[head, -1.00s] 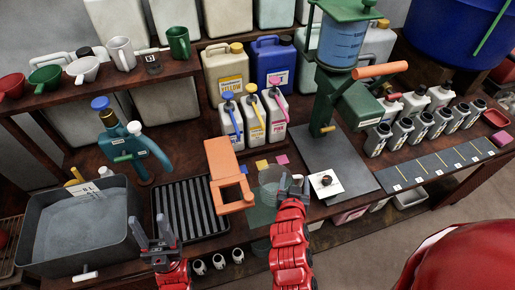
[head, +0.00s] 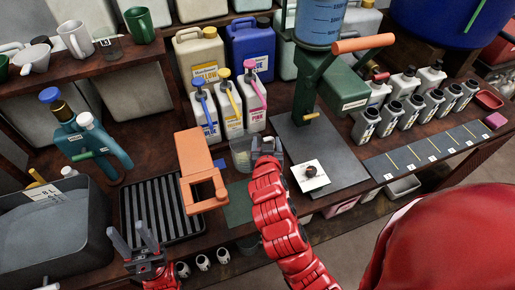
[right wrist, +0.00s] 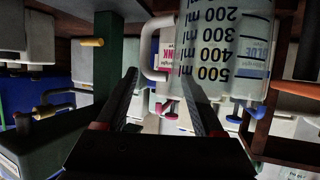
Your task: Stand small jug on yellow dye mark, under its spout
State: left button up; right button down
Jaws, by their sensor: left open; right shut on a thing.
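The small jug (head: 240,155) is clear, with ml markings and a pale handle that show in the right wrist view (right wrist: 232,50). My right gripper (head: 266,147) is shut on it, at its right side. The jug is in front of the yellow dye bottle (head: 229,112), which has a yellow pump spout and stands between the blue and pink ones. The yellow dye mark is hidden behind the jug and gripper. I cannot tell whether the jug touches the bench. My left gripper (head: 134,243) is open and empty near the rack's front edge.
An orange stand (head: 198,165) is close on the jug's left. A green mat (head: 238,207) lies nearer the front edge.

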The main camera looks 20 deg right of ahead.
jog(key=w+p, duration=0.2)
jog(key=w, duration=0.4)
notch_tip(320, 180, down, 7)
jog(key=w+p, duration=0.1)
jog(key=shift+a+r+p, duration=0.15)
jog(key=shift+r+p, duration=0.05)
jog(key=shift+p, duration=0.15)
jog(key=shift+w, duration=0.1)
